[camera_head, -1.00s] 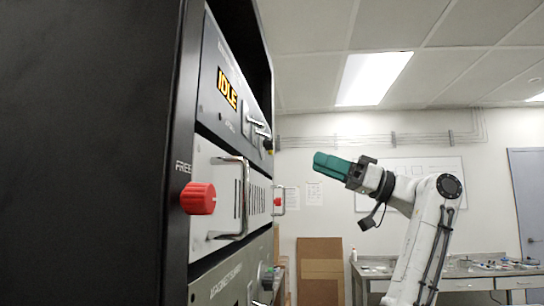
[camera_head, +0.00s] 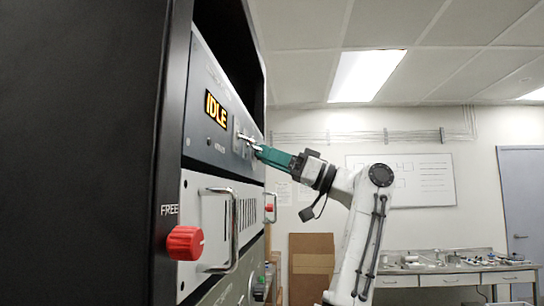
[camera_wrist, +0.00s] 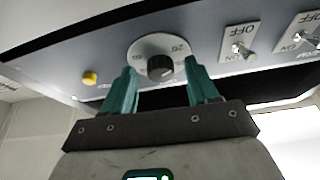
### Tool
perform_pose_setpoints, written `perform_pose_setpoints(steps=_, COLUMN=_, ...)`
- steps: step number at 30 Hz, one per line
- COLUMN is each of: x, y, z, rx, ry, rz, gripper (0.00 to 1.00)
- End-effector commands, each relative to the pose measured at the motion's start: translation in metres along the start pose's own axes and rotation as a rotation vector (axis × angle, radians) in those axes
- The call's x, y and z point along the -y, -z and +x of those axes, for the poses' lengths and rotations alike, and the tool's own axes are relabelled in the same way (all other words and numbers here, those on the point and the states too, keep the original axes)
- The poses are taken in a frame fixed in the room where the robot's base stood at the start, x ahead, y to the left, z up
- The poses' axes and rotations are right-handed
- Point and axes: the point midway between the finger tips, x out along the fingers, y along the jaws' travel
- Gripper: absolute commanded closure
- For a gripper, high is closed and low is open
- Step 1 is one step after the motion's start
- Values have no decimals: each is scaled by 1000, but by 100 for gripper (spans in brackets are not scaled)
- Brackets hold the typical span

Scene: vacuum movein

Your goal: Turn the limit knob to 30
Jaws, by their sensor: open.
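The limit knob (camera_wrist: 160,68) is a small black knob on a pale round dial plate (camera_wrist: 143,47) with printed numbers, in the wrist view. Its numbers and pointer are too small to read surely. My gripper (camera_wrist: 162,66) has two teal fingers, open, one on each side of the knob; I cannot tell whether they touch it. In the head view my gripper (camera_head: 259,151) is at the face of the upper panel (camera_head: 205,135), which hides the knob there.
In the wrist view, a yellow button (camera_wrist: 90,78) is left of the dial and toggle switches (camera_wrist: 240,50) are right. In the head view, an IDLE display (camera_head: 216,108), a red knob (camera_head: 185,243) and a metal handle (camera_head: 235,232) are on the rack. Free room lies right.

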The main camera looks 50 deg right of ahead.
Motion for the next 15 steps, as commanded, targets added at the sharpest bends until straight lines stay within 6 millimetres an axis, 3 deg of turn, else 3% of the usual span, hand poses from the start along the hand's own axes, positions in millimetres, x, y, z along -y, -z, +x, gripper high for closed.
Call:
perform_pose_setpoints(steps=4, x=0, y=0, z=0, rx=0, ry=0, rz=0, gripper=43)
perform_pose_setpoints(steps=15, x=0, y=0, z=0, rx=1, ry=0, rz=0, gripper=78)
